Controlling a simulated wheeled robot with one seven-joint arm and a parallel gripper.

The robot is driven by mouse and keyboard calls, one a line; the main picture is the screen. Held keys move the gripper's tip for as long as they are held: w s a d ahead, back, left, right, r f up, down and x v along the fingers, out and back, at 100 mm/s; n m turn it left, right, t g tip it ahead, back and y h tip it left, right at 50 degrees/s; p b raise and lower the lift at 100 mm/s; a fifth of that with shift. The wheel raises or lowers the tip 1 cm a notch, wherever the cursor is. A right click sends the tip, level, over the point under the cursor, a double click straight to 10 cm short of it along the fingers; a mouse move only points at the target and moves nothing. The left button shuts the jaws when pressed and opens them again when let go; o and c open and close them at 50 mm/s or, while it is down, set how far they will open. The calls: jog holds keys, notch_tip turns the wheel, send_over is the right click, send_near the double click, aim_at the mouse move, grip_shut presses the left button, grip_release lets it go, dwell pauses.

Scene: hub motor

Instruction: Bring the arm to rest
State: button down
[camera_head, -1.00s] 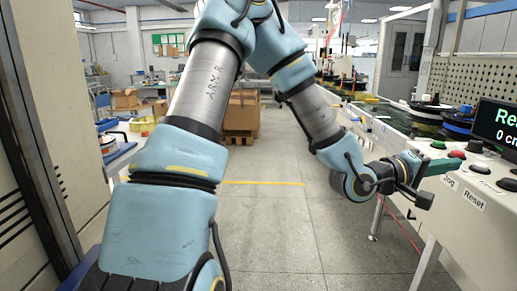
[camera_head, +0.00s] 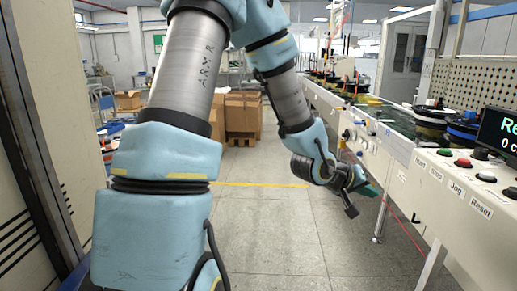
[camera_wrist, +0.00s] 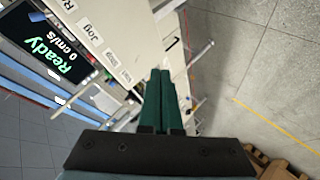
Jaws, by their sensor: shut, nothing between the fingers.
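My gripper (camera_head: 371,191) is at the end of my blue and grey arm, in the middle right of the head view. It hangs over the aisle, to the left of the white control panel, and looks apart from it. In the wrist view its green fingers (camera_wrist: 161,92) are together with nothing between them.
The control panel (camera_head: 430,186) on the right carries labelled buttons such as Jog and Reset, and a display (camera_head: 497,127). Cardboard boxes (camera_head: 242,113) stand at the back. The grey floor (camera_head: 270,235) below the arm is clear. A cabinet edge (camera_head: 32,150) stands on the left.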

jog(key=a+r+g+y+p, duration=0.15)
jog(key=a+y+p, duration=0.5)
jog(key=a, duration=2.05)
jog(key=s+a+r+n+g+y, duration=0.1)
jog(key=s+a+r+g+y, duration=0.1)
jog(key=s+a+y, duration=0.2)
jog(key=s+a+b, duration=0.1)
jog(key=a, duration=0.2)
jog(key=shift+s+a+r, duration=0.3)
jog(key=shift+r, duration=0.1)
